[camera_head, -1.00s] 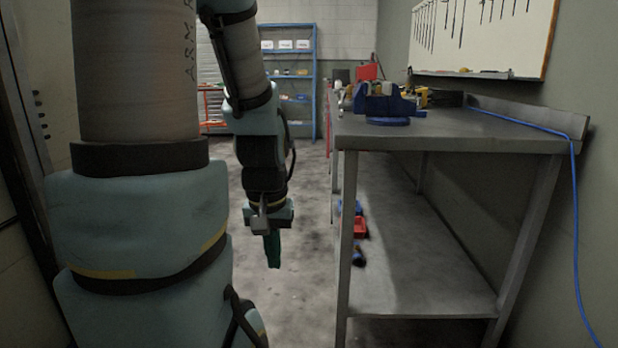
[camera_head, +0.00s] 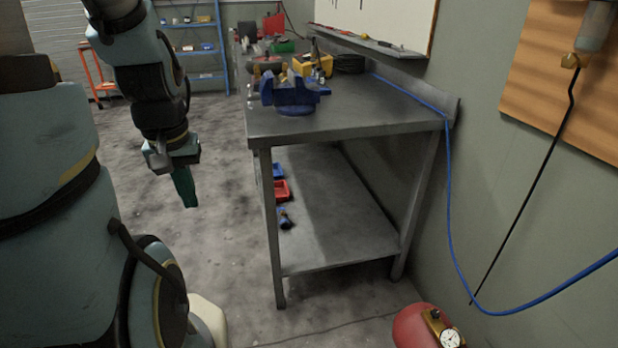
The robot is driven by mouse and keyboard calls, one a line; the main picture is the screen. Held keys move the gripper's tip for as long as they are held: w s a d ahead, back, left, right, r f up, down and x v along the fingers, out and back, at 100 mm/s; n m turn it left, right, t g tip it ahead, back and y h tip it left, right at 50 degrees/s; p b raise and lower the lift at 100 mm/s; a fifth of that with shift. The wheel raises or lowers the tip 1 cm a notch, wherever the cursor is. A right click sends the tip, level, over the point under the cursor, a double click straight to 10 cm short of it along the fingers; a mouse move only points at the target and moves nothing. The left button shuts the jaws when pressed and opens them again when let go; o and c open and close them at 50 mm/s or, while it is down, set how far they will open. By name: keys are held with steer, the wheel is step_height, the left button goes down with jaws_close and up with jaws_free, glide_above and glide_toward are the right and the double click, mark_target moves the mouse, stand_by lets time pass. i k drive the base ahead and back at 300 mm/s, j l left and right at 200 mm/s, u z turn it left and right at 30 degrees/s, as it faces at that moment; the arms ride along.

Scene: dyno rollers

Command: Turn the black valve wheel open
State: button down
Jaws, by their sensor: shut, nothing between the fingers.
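I do not see a black valve wheel in the head view. My gripper (camera_head: 184,187) hangs at the end of my arm at the left, pointing down over bare floor. Its green fingers are together and hold nothing. It is apart from the workbench to its right. A red tank (camera_head: 408,330) with a brass fitting and a round white gauge (camera_head: 450,339) shows at the bottom right, cut off by the frame edge.
A metal workbench (camera_head: 345,122) stands at centre with a blue vise (camera_head: 290,92) on top and small bins on its lower shelf. A blue hose (camera_head: 452,225) hangs along the right wall. A blue shelf rack (camera_head: 219,48) stands far back. Floor left of the bench is clear.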

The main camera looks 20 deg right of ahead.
mark_target(435, 313)
steer(key=z, duration=0.85)
steer(key=j+z, duration=0.1)
steer(key=z, duration=0.35)
steer(key=k+j+z, duration=0.1)
steer(key=z, duration=0.3)
steer(key=k+z, duration=0.1)
steer(key=z, duration=0.35)
steer(key=k+j+z, duration=0.1)
steer(key=z, duration=0.3)
steer(key=k+j, duration=0.1)
steer(key=k, duration=0.45)
steer(key=k+j, duration=0.1)
steer(key=k, duration=0.45)
steer(key=u, duration=0.6)
steer(key=i+l+u, duration=0.55)
steer(key=u, duration=0.25)
steer(key=i+l, duration=0.15)
steer(key=l, duration=0.2)
steer(key=i+l+u, duration=0.1)
steer(key=l, duration=0.25)
steer(key=i+l, duration=0.2)
steer(key=l, duration=0.15)
steer(key=i+l, duration=0.15)
steer(key=l, duration=0.25)
steer(key=i+l+u, duration=0.1)
steer(key=l, duration=0.25)
